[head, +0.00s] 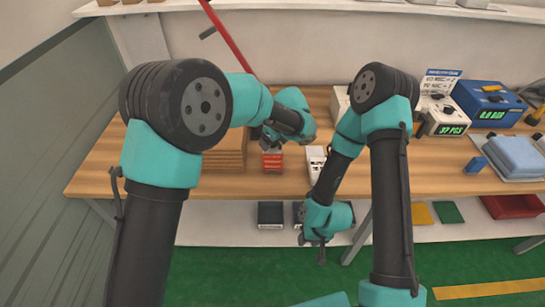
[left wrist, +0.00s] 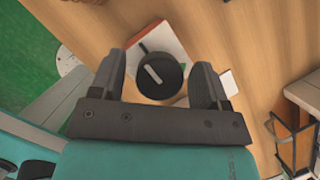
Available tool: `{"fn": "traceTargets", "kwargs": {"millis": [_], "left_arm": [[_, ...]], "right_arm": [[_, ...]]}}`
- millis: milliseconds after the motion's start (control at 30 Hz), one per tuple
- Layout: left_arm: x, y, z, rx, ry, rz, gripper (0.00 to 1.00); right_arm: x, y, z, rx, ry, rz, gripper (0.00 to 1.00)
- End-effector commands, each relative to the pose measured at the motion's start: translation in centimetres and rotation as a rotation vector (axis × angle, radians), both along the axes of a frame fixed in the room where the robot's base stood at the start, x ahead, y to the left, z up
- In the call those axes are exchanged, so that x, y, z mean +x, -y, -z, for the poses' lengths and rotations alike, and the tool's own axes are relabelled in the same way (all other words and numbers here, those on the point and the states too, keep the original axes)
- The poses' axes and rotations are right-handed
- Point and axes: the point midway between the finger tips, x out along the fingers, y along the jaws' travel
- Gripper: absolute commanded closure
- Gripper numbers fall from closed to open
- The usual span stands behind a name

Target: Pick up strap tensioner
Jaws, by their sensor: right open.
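My left gripper (head: 272,142) hangs over the table's left part, above a small red box (head: 272,162). In the left wrist view my left gripper (left wrist: 160,88) is open, its fingers on either side of a black round knob-like part (left wrist: 160,75) with a light bar on top. This part is over a red-and-white box (left wrist: 168,38); gaps show between it and the fingers. I cannot tell for sure which thing is the strap tensioner. My right gripper (head: 320,246) is open and points down in front of the table's front edge, with nothing seen in it.
A brown stack (head: 225,158) stands left of the red box, and a white device (head: 316,160) to its right. A blue counter device (head: 488,104) and blue folded pads (head: 515,154) are at the right. A red pole (head: 230,42) leans behind. A lower shelf holds bins.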

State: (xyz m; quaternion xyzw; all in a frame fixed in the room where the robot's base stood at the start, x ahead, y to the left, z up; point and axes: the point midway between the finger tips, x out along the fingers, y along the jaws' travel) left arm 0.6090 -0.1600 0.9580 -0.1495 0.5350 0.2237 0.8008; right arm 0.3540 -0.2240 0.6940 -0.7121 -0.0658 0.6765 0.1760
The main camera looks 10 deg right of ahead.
Motion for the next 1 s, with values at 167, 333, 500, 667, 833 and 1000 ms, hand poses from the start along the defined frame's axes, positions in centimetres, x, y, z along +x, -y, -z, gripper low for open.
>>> {"fn": "traceTargets", "kwargs": {"millis": [167, 333, 500, 667, 833, 1000], "left_arm": [[0.0, 0.0, -0.01, 0.0, 0.0, 0.0, 0.48], [0.0, 0.0, -0.01, 0.0, 0.0, 0.0, 0.64], [0.0, 0.0, -0.01, 0.0, 0.0, 0.0, 0.81], [0.0, -0.01, -0.01, 0.0, 0.0, 0.0, 0.96], [0.0, -0.01, -0.01, 0.0, 0.0, 0.0, 1.0], [0.0, -0.01, -0.01, 0.0, 0.0, 0.0, 1.0]], "right_arm": [[0.0, 0.0, 0.0, 0.0, 0.0, 0.0, 0.57], [0.0, 0.0, 0.0, 0.0, 0.0, 0.0, 0.57], [0.0, 0.0, 0.0, 0.0, 0.0, 0.0, 0.57], [0.0, 0.0, 0.0, 0.0, 0.0, 0.0, 0.57], [0.0, 0.0, 0.0, 0.0, 0.0, 0.0, 0.57], [0.0, 0.0, 0.0, 0.0, 0.0, 0.0, 0.57]]}}
